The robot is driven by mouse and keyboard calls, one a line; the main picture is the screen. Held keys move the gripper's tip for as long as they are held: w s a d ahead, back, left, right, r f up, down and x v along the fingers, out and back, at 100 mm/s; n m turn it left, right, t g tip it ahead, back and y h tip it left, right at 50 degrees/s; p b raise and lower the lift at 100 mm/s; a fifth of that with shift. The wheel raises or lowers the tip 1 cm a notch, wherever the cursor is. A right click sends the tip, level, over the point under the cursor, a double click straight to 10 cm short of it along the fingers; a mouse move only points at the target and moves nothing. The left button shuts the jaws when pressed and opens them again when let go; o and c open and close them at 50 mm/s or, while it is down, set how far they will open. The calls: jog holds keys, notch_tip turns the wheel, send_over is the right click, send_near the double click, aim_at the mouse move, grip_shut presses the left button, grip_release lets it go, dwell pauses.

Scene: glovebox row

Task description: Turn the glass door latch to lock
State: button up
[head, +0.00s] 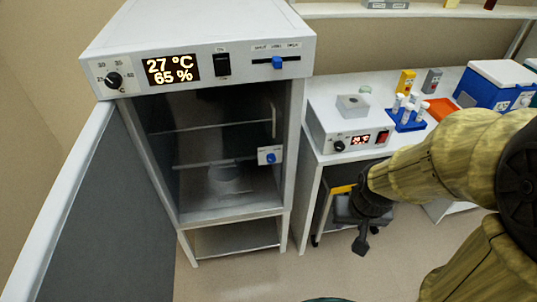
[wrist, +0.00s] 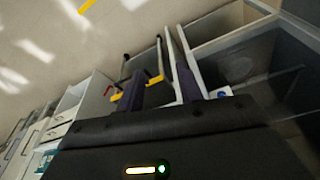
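The glass door latch (head: 270,156) is a small white plate with a blue knob, at the right edge of the dark glass front of the white cabinet (head: 200,45). The glass lies across the cabinet opening; I cannot tell whether it is fully closed. My gripper (head: 362,240) is to the right of the latch and apart from it, pointing down. In the wrist view, my gripper (wrist: 160,88) has its two dark fingers spread with nothing held between them. The latch (wrist: 222,93) shows just right of the right finger, partly hidden by my gripper body.
The cabinet top carries a dial, a display reading 27 °C and 65 %, a switch and a blue slider (head: 278,62). A bench with a heater box (head: 345,125) and a blue tube rack (head: 406,120) stands right. A grey panel (head: 75,210) stands left. Open floor lies in front.

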jog(key=shift+w, duration=0.35)
jog(key=shift+a, duration=0.1)
jog(key=o, duration=0.4)
jog(key=w+a+f+n+t+b, duration=0.2)
jog(key=w+f+t+b, duration=0.1)
jog(key=w+f+b, duration=0.4)
jog(key=w+a+f+n+t+b, duration=0.2)
jog(key=w+a+f+t+b, duration=0.1)
jog(key=w+f+b, duration=0.3)
jog(key=shift+w+f+n+y+b, duration=0.3)
jog(key=shift+w+f+y+b, duration=0.1)
jog(key=shift+b, duration=0.5)
jog(key=w+a+f+n+t+y+b, duration=0.2)
jog(key=w+a+f+n+t+b, duration=0.1)
jog(key=b, duration=0.5)
jog(key=w+a+f+n+t+y+b, duration=0.2)
jog(key=w+a+f+n+t+b, duration=0.2)
jog(key=a+b, duration=0.4)
jog(key=shift+f+n+t, duration=0.3)
jog(key=shift+f+t, duration=0.25)
jog(key=shift+t, duration=0.35)
jog(key=shift+w, duration=0.15)
